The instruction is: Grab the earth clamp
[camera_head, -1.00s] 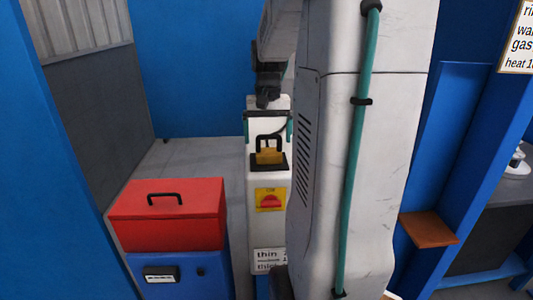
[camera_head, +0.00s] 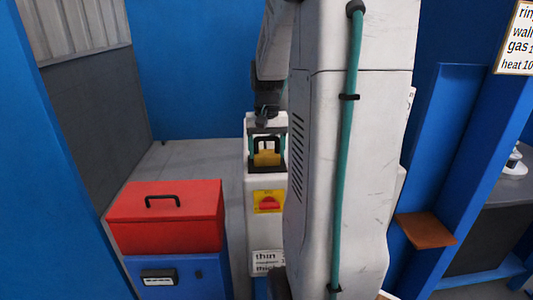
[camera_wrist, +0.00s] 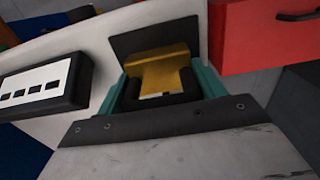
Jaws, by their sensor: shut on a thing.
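The earth clamp (camera_head: 267,158), brass-yellow with a black handle, sits at a dark plate on the white cabinet. It also shows large in the wrist view (camera_wrist: 160,68). My gripper (camera_head: 267,150) is over it, with one teal finger on each side. In the wrist view my gripper (camera_wrist: 160,92) is shut on the clamp, its fingers flanking the black handle. The clamp still appears to be at the plate. The finger contacts are partly hidden.
Below the clamp is a red switch on a yellow plate (camera_head: 269,202). A red box (camera_head: 166,220) with a black handle stands on a blue unit (camera_head: 180,277) to the left. A brown shelf (camera_head: 427,230) is at right. My arm hides the cabinet's right side.

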